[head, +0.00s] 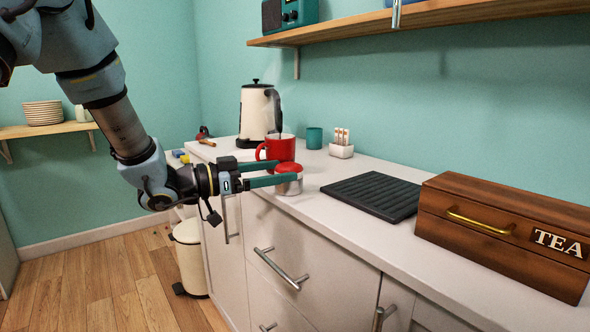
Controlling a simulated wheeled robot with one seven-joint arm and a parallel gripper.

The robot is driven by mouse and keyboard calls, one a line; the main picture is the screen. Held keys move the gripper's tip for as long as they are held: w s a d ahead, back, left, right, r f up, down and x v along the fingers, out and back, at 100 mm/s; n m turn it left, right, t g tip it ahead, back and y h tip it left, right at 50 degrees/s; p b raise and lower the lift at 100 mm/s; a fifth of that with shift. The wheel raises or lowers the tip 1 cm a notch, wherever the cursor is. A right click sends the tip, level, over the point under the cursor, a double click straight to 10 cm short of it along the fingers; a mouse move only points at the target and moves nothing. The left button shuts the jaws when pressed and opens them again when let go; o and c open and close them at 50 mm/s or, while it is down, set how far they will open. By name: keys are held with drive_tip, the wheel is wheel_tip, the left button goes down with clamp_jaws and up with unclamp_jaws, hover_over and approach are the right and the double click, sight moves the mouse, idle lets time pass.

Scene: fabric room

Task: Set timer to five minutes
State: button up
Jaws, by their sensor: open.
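The timer (290,187) appears to be the small round silver thing with a red top, standing on the white counter near its front edge. My gripper (290,170) reaches in from the left with its two green fingers apart, level with the timer's upper part. The near finger crosses in front of the timer and hides part of its body. The far finger passes behind it, partly hidden. I cannot tell whether either finger touches it. Any markings on the timer are too small to read.
A red mug (281,149) stands close behind the timer, with a cream kettle (257,112) beyond. A black ridged mat (372,195) and a wooden TEA box (480,232) lie to the right. A wooden shelf (420,17) overhangs the counter. Drawer handles protrude below.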

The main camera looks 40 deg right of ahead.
sight(300, 166)
drive_tip(key=shift+v, duration=2.1)
drive_tip(key=shift+s+r+n+t+h+b, duration=0.15)
drive_tip(key=shift+n+t+h+b, duration=0.25)
drive_tip(key=shift+n+t+b, duration=0.6)
drive_tip(key=shift+s+t, duration=0.25)
drive_tip(key=shift+t, duration=0.65)
drive_tip(key=d+b, duration=0.1)
drive_tip(key=d, duration=0.2)
drive_tip(key=d+n+t+b, duration=0.1)
drive_tip(key=d, duration=0.3)
drive_tip(key=s+d+t+b, duration=0.1)
drive_tip(key=d, duration=0.2)
drive_tip(key=shift+d+f+n, duration=0.25)
drive_tip(key=shift+d+n, duration=0.05)
drive_tip(key=shift+n, duration=0.1)
